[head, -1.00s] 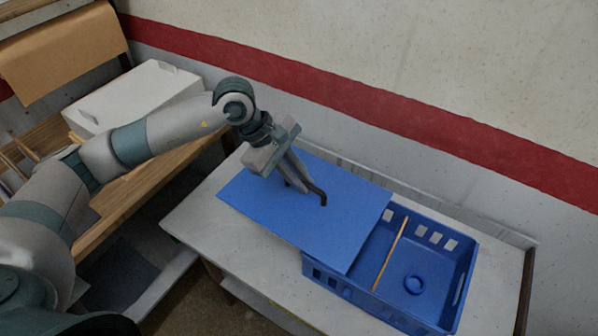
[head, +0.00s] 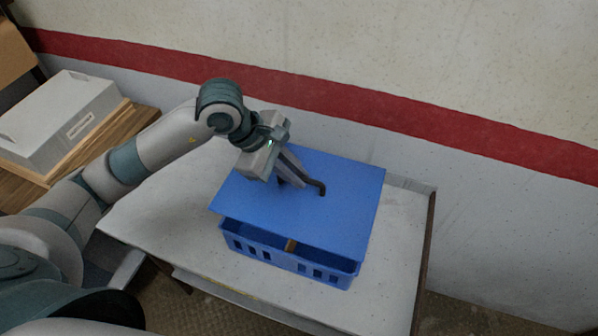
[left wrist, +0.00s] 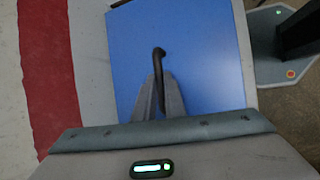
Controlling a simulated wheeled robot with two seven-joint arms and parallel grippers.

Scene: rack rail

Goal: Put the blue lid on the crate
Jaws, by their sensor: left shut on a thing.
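The blue lid (head: 340,215) is a flat panel with a dark bent handle (head: 318,186). My left gripper (head: 302,182) is shut on that handle. The left wrist view shows the lid (left wrist: 205,60) below the fingers (left wrist: 158,92). The blue crate (head: 285,260) stands on the white table. The lid is over the crate and hides most of its inside. My right gripper is not in view.
The white table top (head: 150,215) is bare left of the crate and along its right side. The wall with a red stripe (head: 400,118) stands close behind. A white box (head: 55,120) sits on a wooden surface at the far left.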

